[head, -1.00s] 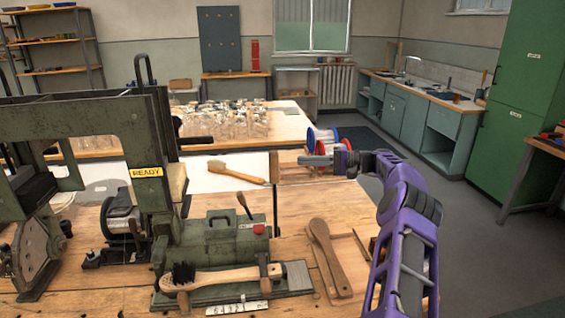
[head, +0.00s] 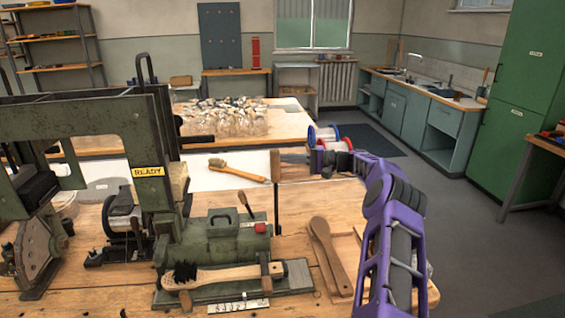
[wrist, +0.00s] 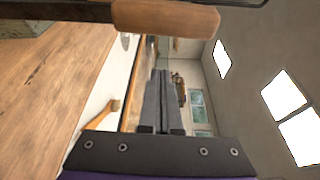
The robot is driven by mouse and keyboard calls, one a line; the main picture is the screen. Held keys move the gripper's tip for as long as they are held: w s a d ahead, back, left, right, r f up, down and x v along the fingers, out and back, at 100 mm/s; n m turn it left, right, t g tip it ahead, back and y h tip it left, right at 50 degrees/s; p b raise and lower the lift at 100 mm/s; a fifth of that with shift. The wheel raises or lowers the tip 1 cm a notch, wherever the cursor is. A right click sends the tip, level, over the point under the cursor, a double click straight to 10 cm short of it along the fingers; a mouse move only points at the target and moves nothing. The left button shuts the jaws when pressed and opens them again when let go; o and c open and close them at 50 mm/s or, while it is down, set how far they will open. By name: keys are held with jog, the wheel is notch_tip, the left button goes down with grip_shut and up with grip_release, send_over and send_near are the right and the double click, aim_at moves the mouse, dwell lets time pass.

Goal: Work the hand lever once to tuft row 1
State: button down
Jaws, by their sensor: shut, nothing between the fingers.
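The hand lever (head: 277,205) is a dark upright rod with a wooden grip (head: 275,166) at its top, at the right of the green tufting machine (head: 120,120). In the wrist view the wooden grip (wrist: 165,18) lies across the top, above my fingers. My gripper (head: 284,158) is shut and empty, with its tips just right of the grip in the head view; I cannot tell whether they touch it. The closed fingers also show in the wrist view (wrist: 160,80). A yellow READY label (head: 147,172) is on the machine. A brush (head: 225,277) with dark bristles lies at its front.
A loose wooden brush (head: 237,171) lies on a white sheet behind the lever. Paddle-shaped wooden blanks (head: 328,255) lie on the bench (head: 90,292) to the right. Spools (head: 325,135) stand behind my gripper. A table of glassware (head: 225,118) is further back.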

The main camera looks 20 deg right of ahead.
jog(key=s+a, duration=0.2)
jog(key=s, duration=0.1)
jog(key=shift+a+r, duration=0.15)
jog(key=shift+s, duration=0.15)
dwell(0.6)
